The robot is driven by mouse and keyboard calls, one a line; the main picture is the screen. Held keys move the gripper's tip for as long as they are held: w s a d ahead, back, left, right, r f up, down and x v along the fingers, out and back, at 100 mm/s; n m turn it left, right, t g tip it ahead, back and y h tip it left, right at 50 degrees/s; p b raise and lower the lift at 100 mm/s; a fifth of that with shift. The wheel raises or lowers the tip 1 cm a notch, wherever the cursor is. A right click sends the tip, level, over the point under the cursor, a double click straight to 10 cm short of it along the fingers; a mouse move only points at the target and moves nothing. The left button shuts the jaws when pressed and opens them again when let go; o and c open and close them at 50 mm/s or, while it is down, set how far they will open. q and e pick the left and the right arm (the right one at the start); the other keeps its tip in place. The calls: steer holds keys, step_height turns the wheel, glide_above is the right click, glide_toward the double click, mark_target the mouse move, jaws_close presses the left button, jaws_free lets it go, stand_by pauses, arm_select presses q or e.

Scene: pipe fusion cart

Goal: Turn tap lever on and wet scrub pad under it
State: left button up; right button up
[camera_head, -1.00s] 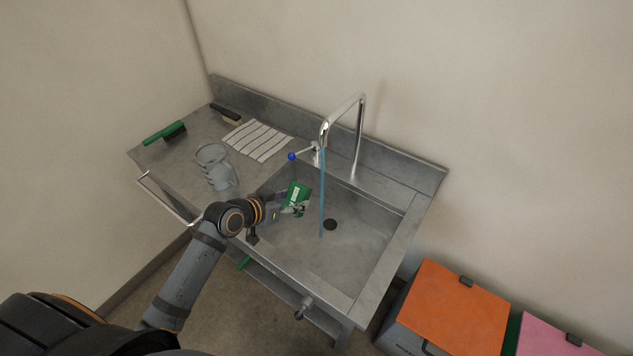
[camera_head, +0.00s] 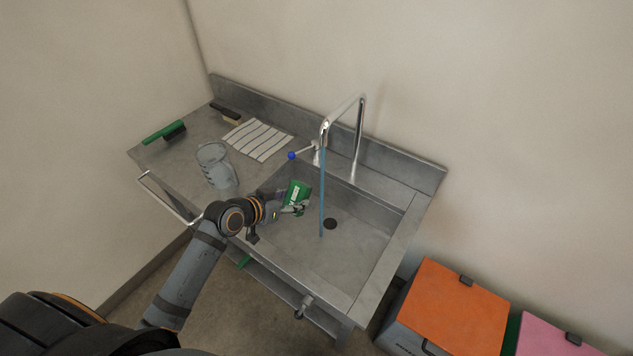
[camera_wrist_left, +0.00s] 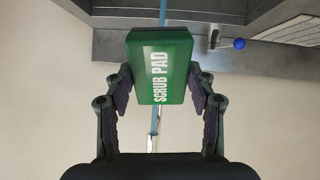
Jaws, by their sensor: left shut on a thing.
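My left gripper (camera_head: 287,207) is shut on the green scrub pad (camera_head: 297,194) over the left part of the sink basin (camera_head: 345,255). In the left wrist view the scrub pad (camera_wrist_left: 162,68), lettered "SCRUB PAD", sits between both fingers of the left gripper (camera_wrist_left: 160,88). The tap (camera_head: 343,115) is a tall chrome spout with a lever with a blue knob (camera_head: 292,155) pointing left. A blue stream of water (camera_head: 322,195) runs from the spout down into the basin. In the head view the pad is just left of the stream, with a small gap. My right gripper is not in view.
On the drainboard left of the basin stand a clear jug (camera_head: 216,167), a striped cloth (camera_head: 258,139), a green brush (camera_head: 165,132) and a dark brush (camera_head: 226,114). Bins with orange (camera_head: 455,306) and pink (camera_head: 550,338) lids stand to the right on the floor.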

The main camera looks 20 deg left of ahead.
arm_select(q)
steer(key=p+v, duration=0.6)
steer(key=shift+r, duration=0.35)
stand_by(0.3)
